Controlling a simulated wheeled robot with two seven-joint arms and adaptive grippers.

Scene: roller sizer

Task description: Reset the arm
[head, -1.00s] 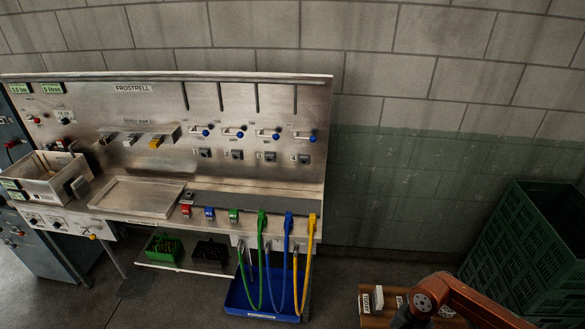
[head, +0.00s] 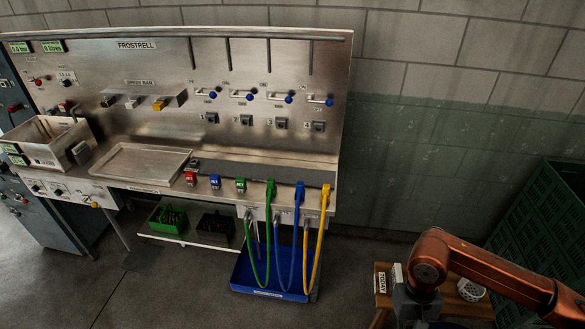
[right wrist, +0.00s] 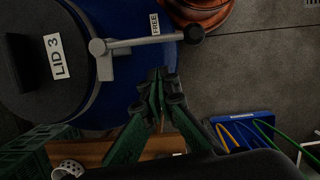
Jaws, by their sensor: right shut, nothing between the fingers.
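My right arm (head: 480,262) is orange-brown and enters the head view at the lower right. It bends down over a small wooden table (head: 466,308). Its gripper is not clearly visible there. In the right wrist view the right gripper (right wrist: 158,78) has its dark green fingers together, with nothing between them. The fingertips point towards the side of a blue drum (right wrist: 125,98) with a dark lid (right wrist: 28,45) labelled "LID 3". A metal lever (right wrist: 150,41) with a black knob and a "FREE" tag crosses the drum's edge. My left gripper is out of view.
A steel bench (head: 120,75) with valves and hoses stands at the left and middle. A blue tray (head: 262,290) lies on the floor under the hoses. Green crates (head: 545,215) are stacked at the right. A white basket (head: 470,290) sits on the table.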

